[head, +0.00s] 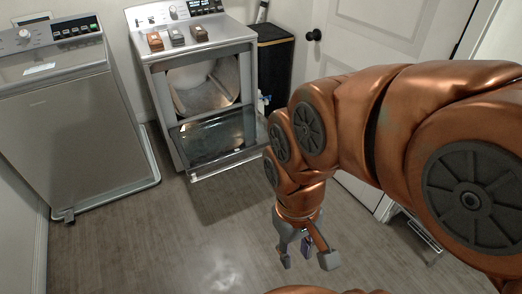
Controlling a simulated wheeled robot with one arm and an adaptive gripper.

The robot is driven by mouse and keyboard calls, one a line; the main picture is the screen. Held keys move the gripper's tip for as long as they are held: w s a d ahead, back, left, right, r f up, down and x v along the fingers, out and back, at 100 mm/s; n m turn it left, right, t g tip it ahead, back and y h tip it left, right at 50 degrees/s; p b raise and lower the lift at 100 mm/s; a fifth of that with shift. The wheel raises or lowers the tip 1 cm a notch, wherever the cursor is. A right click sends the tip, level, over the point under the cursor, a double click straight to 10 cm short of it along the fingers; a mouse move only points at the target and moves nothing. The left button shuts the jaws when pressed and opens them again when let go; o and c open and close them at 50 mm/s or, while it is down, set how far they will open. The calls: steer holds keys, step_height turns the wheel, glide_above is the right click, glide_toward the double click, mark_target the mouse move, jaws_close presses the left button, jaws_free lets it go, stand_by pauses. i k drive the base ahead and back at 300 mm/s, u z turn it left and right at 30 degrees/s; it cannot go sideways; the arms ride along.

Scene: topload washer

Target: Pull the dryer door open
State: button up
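The dryer (165,90) is the white and grey machine at upper center-left, with a control panel along its top back. Its door (215,140) is open, folded down and out from the front, with a dark glass panel facing up. The drum opening (205,88) shows behind it. My gripper (307,261) hangs low over the floor, right of and nearer than the door, apart from it. Its fingers are spread and nothing shows between them.
A grey topload washer (75,125) stands at the left. Several small boxes (177,37) sit on the dryer. A dark bin (272,62) is right of the dryer, near a white room door (385,45). The wooden floor (165,235) in front is clear.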

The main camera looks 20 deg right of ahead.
mark_target(210, 141)
steer(key=z, duration=0.05)
steer(key=i, duration=1.1)
steer(key=u, duration=0.35)
